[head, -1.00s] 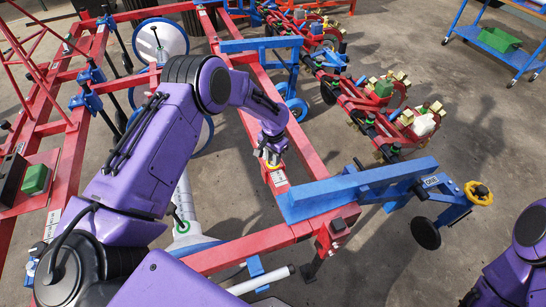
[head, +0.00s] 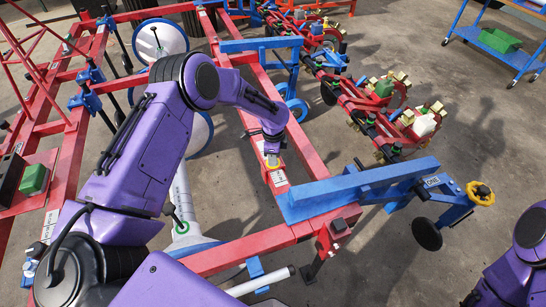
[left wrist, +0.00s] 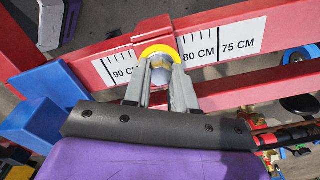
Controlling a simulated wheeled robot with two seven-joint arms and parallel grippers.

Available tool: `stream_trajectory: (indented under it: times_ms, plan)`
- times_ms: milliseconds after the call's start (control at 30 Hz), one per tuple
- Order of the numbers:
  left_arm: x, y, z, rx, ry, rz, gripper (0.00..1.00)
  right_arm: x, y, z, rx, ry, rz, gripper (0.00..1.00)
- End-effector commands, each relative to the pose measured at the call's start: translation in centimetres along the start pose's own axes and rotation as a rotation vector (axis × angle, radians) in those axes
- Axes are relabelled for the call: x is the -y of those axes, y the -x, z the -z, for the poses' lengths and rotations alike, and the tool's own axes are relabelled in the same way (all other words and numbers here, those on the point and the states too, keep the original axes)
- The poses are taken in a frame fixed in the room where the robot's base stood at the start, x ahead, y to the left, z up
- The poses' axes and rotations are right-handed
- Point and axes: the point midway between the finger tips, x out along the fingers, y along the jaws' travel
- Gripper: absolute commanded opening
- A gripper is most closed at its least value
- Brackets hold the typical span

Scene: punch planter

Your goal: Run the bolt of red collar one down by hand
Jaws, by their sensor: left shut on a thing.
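My left gripper (head: 272,160) is over the red frame beam. In the left wrist view its two grey fingers (left wrist: 160,82) are shut on a pale grey bolt (left wrist: 159,74). A yellow ring (left wrist: 159,50) shows just beyond the fingertips, around the bolt's end of the red collar (left wrist: 152,29). The collar sits on the red beam (left wrist: 228,70), between the 90 CM and 80 CM marks of a white scale (left wrist: 207,53). The fingers hide part of the bolt, so how deep it sits cannot be told. Only part of my right arm shows at the right edge.
A blue row arm (head: 365,182) marked ONE crosses the beam close to the right of my left gripper, with a yellow handwheel (head: 479,193) at its end. Red planter units (head: 385,115) lie behind. A blue cart (head: 500,45) stands far right on open floor.

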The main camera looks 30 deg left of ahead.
Motion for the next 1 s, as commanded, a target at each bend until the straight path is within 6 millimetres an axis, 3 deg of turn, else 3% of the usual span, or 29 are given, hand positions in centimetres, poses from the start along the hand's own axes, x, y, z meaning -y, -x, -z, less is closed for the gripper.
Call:
stream_trajectory:
  times_ms: [600, 1000]
  plan:
    - [0.13, 0.08, 0.08, -0.001, -0.519, 0.004, 0.0, 0.06, -0.69, -0.29, 0.0, 0.0, 0.0, 0.43]
    - [0.14, 0.11, 0.06, -0.001, -0.666, 0.004, 0.0, 0.08, -0.85, -0.35, 0.0, 0.0, 0.0, 0.43]
